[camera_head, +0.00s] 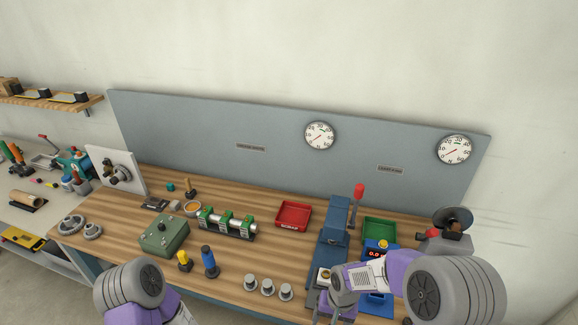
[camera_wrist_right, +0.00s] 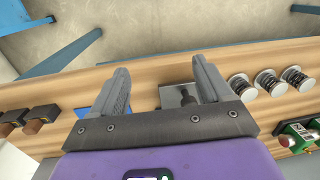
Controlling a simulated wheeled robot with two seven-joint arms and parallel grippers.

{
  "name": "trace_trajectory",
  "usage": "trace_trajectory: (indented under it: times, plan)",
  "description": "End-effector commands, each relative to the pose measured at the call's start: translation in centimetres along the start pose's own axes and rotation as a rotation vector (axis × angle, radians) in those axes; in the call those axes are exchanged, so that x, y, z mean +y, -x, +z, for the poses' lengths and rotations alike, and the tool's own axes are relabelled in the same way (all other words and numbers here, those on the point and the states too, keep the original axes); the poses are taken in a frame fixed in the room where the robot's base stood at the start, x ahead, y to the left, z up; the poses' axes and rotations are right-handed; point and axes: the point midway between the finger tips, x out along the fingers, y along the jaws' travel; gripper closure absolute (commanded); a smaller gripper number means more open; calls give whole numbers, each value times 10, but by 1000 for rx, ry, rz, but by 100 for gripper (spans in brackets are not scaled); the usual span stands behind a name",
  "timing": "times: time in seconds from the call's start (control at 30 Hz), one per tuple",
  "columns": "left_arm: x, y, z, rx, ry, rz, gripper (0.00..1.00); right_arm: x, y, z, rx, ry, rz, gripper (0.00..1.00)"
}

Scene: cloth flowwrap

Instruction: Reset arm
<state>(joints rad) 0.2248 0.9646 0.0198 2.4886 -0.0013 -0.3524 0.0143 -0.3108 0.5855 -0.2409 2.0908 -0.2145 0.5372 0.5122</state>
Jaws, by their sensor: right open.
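My right gripper (camera_wrist_right: 160,66) is open in the right wrist view, with its two grey fingers apart and nothing between the tips. A grey square plate with a dark fitting (camera_wrist_right: 183,97) shows beyond and below the fingers; no contact is visible. In the head view my right arm reaches in from the right over the blue press-like fixture (camera_head: 331,238). Its purple and grey wrist (camera_head: 337,303) is above the front of the bench, and its fingers are hard to make out. My left arm shows at the bottom left, but its gripper is out of frame.
The wooden bench (camera_head: 225,285) holds three spring cylinders (camera_head: 267,287), blue and yellow-topped posts (camera_head: 209,262), a green box (camera_head: 164,236), a red tray (camera_head: 293,215) and a green tray (camera_head: 380,230). A grey back panel (camera_head: 270,130) stands behind. The front left bench area is clear.

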Motion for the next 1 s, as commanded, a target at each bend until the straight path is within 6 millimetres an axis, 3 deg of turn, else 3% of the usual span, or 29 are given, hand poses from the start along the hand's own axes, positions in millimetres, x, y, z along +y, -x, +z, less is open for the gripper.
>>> trace_trajectory:
  times: [0.03,0.17,0.3,0.43,0.6,1.0]
  plan:
    - [-1,-3,0,-1,0,0,57,4,-20,8,-17,3,-16,22]
    - [-3,-8,1,-2,0,0,57,11,-67,28,-36,17,-76,22]
    - [-6,-16,0,-3,0,0,57,21,-125,64,-48,16,-157,22]
    - [-8,-23,0,-2,0,0,57,26,-163,99,-34,4,-221,22]
    - [-10,-26,0,-2,0,0,57,29,-182,125,-8,-12,-255,22]
    - [-10,-26,0,-2,0,0,57,29,-185,128,6,-13,-261,22]
